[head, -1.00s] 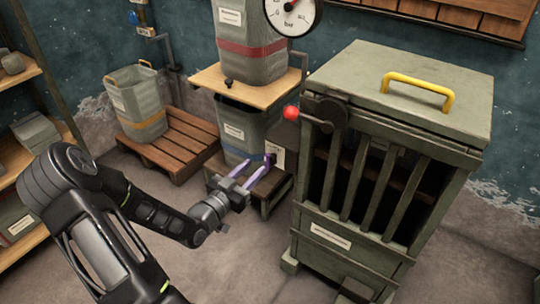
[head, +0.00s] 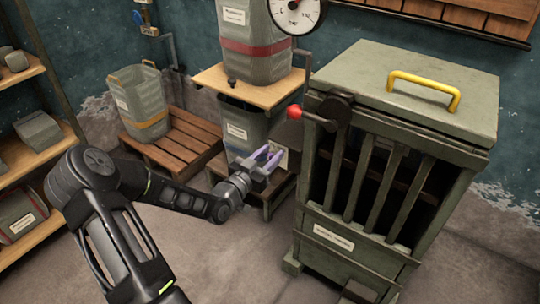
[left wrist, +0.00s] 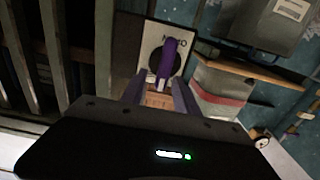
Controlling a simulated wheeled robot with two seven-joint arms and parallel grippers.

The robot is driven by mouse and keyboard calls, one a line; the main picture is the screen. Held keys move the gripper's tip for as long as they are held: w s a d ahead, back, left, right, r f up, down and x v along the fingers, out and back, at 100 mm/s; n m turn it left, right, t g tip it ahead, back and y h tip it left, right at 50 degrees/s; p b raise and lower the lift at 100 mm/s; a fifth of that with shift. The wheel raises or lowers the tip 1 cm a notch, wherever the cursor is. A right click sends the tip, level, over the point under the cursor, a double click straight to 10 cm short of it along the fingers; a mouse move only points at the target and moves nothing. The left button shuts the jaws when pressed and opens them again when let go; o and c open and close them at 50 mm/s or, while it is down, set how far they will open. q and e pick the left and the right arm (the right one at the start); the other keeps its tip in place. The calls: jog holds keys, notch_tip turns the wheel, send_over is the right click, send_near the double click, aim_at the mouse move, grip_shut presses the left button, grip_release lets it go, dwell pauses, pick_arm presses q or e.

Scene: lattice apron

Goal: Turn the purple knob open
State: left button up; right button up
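The purple knob (left wrist: 167,60) shows in the left wrist view as an upright bar on a dark round base, on a white plate (left wrist: 157,42) with dark lettering. In the head view the plate (head: 281,158) is partly covered by my fingers, and I cannot make out the knob there. My left gripper (head: 271,154) is in front of the plate, its two purplish fingers apart. In the left wrist view, the gripper (left wrist: 158,97) has the knob beyond its fingertips, roughly between them; I cannot tell whether they touch. My right gripper is not in view.
A green slatted cabinet (head: 400,100) with a yellow handle (head: 425,90) stands close on the right. A red-balled lever (head: 295,112) sticks out from it near my gripper. A wooden shelf (head: 225,80) with a grey bin is above; a pallet (head: 180,140) is left.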

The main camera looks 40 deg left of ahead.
pick_arm(q)
jog(key=c, duration=0.8)
jog(key=shift+s, duration=0.1)
jog(key=shift+f, duration=0.15)
